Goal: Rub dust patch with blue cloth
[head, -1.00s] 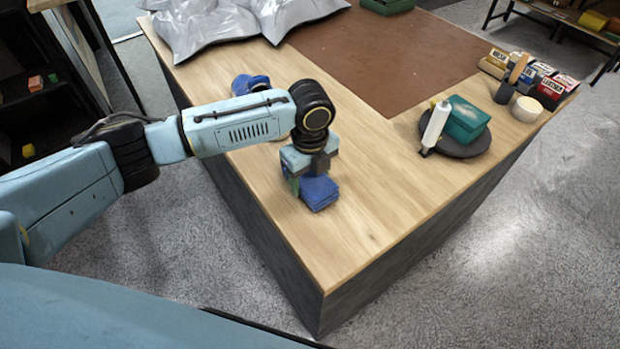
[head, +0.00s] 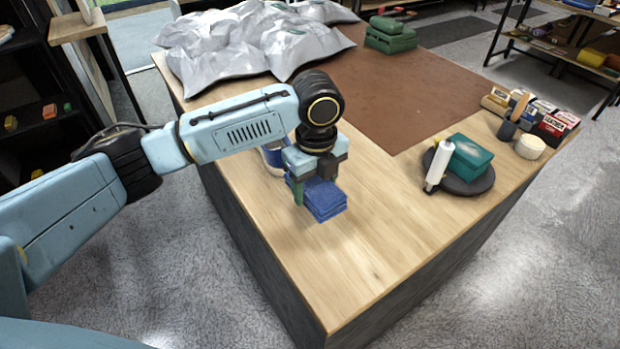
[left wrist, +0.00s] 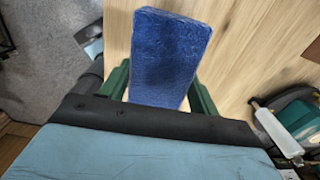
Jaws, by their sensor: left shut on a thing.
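A folded blue cloth (head: 327,201) is held in my left gripper (head: 316,186) over the wooden tabletop. The left gripper points down and is shut on the cloth, which also fills the middle of the left wrist view (left wrist: 168,57) between the green fingers (left wrist: 162,95). Whether the cloth touches the table is unclear. A teal box (head: 470,157) on a dark round stand has a faint pale patch on its top, too small to identify surely as dust. A blue and white object (head: 273,158) is partly hidden behind the left gripper. My right gripper is not in view.
Small boxes (head: 553,131) and a pale round tub (head: 530,146) are near the right edge. Grey bags (head: 250,45) cover the back left. The front tabletop (head: 345,275) is clear.

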